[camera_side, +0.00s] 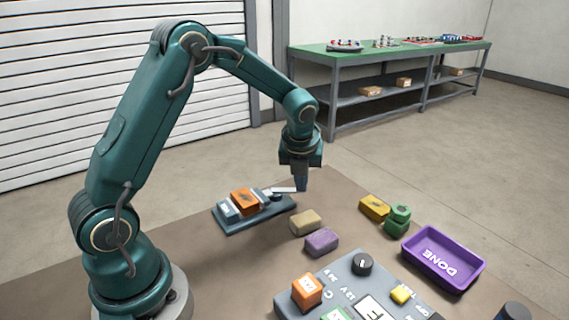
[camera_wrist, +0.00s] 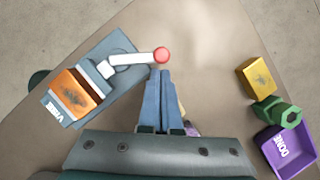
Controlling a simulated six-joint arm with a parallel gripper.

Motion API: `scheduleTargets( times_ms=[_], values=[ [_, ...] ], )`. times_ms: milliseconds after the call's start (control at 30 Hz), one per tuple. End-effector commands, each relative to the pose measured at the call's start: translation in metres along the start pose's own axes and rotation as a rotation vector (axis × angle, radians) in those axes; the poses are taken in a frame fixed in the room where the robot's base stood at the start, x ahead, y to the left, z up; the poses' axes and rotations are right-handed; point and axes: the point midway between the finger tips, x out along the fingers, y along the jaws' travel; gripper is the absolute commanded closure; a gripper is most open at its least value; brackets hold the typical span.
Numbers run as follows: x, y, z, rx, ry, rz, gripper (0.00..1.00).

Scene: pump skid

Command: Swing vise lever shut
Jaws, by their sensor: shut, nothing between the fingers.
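The vise (camera_side: 229,214) is a grey block on the table with an orange block (camera_side: 245,201) between its jaws. It also shows in the wrist view (camera_wrist: 117,42) at the upper left. Its white lever (camera_wrist: 133,58) extends to the right and ends in a red knob (camera_wrist: 161,55). My gripper (camera_side: 302,188) points down at the lever's end. In the wrist view my gripper (camera_wrist: 160,73) is shut and empty, with its fingertips right by the red knob. I cannot tell whether they touch it. In the side view the knob is hidden behind the fingers.
Tan (camera_side: 306,222) and purple (camera_side: 321,242) blocks lie in front of my gripper. A yellow block (camera_side: 374,208), green hex pieces (camera_side: 397,222) and a purple DONE tray (camera_side: 470,258) stand to the right. A grey control panel (camera_side: 287,302) is at the front. Table beyond the vise is clear.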

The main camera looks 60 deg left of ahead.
Motion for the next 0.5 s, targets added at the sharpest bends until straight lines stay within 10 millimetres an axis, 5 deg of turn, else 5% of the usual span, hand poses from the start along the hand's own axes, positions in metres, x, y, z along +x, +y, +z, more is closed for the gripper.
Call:
scheduleTargets(
  times_ms=[500],
  values=[
    [0.0019,-0.002,0.0041,-0.069,0.001,0.028,1.0]
  ],
)
